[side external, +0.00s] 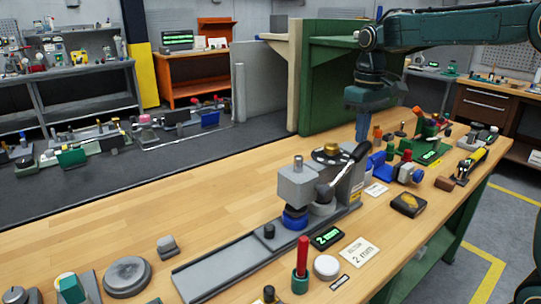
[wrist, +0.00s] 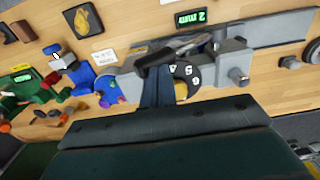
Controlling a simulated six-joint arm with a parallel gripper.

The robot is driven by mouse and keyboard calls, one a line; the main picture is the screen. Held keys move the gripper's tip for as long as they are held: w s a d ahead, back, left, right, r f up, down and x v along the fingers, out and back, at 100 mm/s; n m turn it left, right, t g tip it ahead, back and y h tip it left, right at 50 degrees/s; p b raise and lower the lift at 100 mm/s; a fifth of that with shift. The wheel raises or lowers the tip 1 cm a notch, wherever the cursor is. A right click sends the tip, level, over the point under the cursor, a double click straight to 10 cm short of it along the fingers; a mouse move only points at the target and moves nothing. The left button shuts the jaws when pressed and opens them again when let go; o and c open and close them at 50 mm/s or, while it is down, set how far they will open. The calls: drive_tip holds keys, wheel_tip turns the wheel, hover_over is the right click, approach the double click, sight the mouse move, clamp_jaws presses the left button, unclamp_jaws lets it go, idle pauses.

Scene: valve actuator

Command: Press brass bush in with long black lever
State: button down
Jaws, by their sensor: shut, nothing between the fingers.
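The long black lever (side external: 357,153) rises from the right side of a grey press (side external: 296,184) on a metal arm; its black grip also shows in the wrist view (wrist: 154,53). A black dial (side external: 331,156) with a brass-coloured piece (side external: 331,149) on top sits behind the lever; the dial shows white numbers in the wrist view (wrist: 188,72). I cannot tell whether that piece is the brass bush.
A blue ring (side external: 295,219) sits under the press head. A grey rail (side external: 222,265) runs to the front left. The bench's back left is clear.

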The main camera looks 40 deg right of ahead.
drive_tip(key=shift+r, duration=0.2)
drive_tip(key=shift+r, duration=2.3)
drive_tip(key=shift+r, duration=0.1)
drive_tip(key=s+a+t, duration=0.1)
drive_tip(key=s+a, duration=0.2)
drive_tip(key=s, duration=0.4)
drive_tip(key=s+a+t, duration=0.2)
drive_tip(key=s+a, duration=0.1)
drive_tip(key=s, duration=0.3)
drive_tip(key=s+a+f+t, duration=0.2)
drive_tip(key=s+f, duration=0.4)
drive_tip(key=s, duration=0.5)
drive_tip(key=shift+s+f+t, duration=0.3)
